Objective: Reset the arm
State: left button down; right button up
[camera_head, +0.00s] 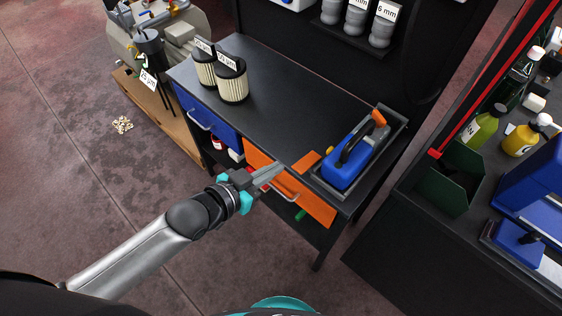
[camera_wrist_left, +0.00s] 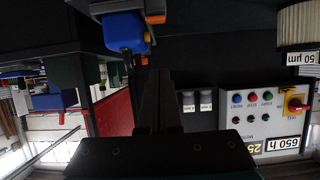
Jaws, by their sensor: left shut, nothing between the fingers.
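My left arm comes in from the lower left in the head view. Its gripper (camera_head: 276,171) is shut and empty, in front of the black workbench (camera_head: 283,85), close to the orange drawer front (camera_head: 310,202). I cannot tell whether it touches the drawer. In the left wrist view the two dark fingers (camera_wrist_left: 158,100) lie together with nothing between them. My right gripper is not in view.
A blue tool (camera_head: 347,168) with an orange-tipped handle stands in a tray at the bench's right end. Two labelled filters (camera_head: 231,80) stand at the back left. A blue drawer (camera_head: 207,120) is left of the orange one. A dark bench with bottles (camera_head: 480,130) stands right. Floor in front is clear.

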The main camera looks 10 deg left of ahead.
pick_arm(q)
jog(key=shift+s+r, duration=0.1)
jog(key=shift+s, duration=0.05)
jog(key=shift+a, duration=0.1)
dwell(0.4)
jog(key=s+a+f+n+g+y+b, duration=0.1)
jog(key=s+a+f+y+b, duration=0.2)
jog(key=f, duration=0.6)
jog(key=s+a+f+n+g+y, duration=0.15)
jog(key=a+f, duration=0.35)
jog(key=f, duration=0.5)
jog(key=s+a+f+n+g+y+b, duration=0.1)
jog(key=s+a+f+y+b, duration=0.2)
jog(key=f, duration=0.6)
jog(key=s+f+g, duration=0.2)
jog(key=s+f, duration=0.3)
jog(key=s, duration=0.3)
jog(key=s+f+n+g+b, duration=0.1)
jog(key=s+f+g, duration=0.1)
jog(key=s+f, duration=0.4)
jog(key=s+a+f+g+b, duration=0.1)
jog(key=s+f, duration=0.4)
jog(key=s, duration=0.6)
jog(key=shift+s+f+g, duration=0.25)
jog(key=shift+g, duration=0.4)
